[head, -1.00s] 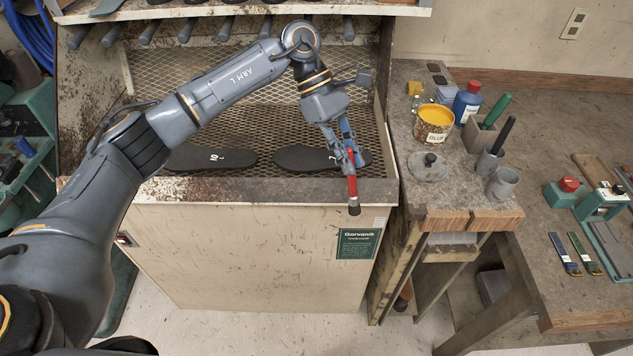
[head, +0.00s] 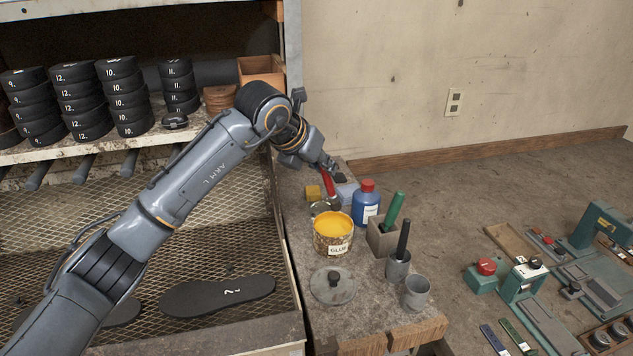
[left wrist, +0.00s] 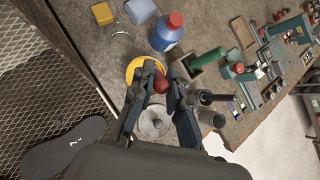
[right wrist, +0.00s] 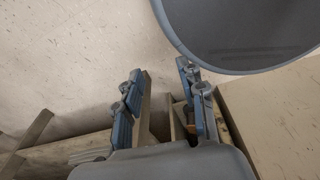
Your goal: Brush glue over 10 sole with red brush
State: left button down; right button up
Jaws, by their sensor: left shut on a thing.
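My left gripper (head: 330,168) is shut on the red brush (head: 328,180), just behind the open glue can (head: 333,240). The brush's red end also shows between the fingers in the left wrist view (left wrist: 160,84), over the yellow glue. The brush's lower end is not clear, so I cannot tell what it touches. A black sole marked 7 (head: 218,297) lies on the mesh; it also shows in the left wrist view (left wrist: 63,146). A second sole (head: 122,314) is mostly behind my arm, its number hidden. My right gripper (right wrist: 163,98) is open and empty.
The can's lid (head: 333,286) lies on the bench. A blue bottle (head: 366,204), a box with a green-handled tool (head: 383,238) and grey cups (head: 416,292) stand right of the can. Stacked black numbered pieces (head: 120,95) fill the shelf above the mesh.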

aim_at(329, 185)
pick_arm(q)
jog(key=shift+s+a, duration=0.1)
jog(key=shift+a, duration=0.05)
notch_tip(329, 185, down, 5)
jog(key=shift+s+a+f+b, duration=0.1)
jog(key=shift+s+f+b, duration=0.1)
jog(key=shift+b, duration=1.05)
pick_arm(e)
jog(key=shift+s+a+f, duration=0.15)
jog(key=shift+s+f, duration=0.1)
jog(key=shift+f, duration=0.35)
jog(key=shift+s+a+f, duration=0.15)
jog(key=shift+s+f, duration=0.1)
jog(key=shift+f, duration=0.35)
jog(key=shift+d, duration=0.2)
jog(key=shift+s, duration=0.25)
pick_arm(q)
jog(key=shift+f+b, duration=0.4)
jog(key=shift+f, duration=0.1)
pick_arm(e)
jog(key=shift+a+f, duration=0.2)
jog(key=shift+f, duration=0.25)
pick_arm(q)
jog(key=shift+f, duration=0.2)
pick_arm(e)
jog(key=shift+f, duration=0.1)
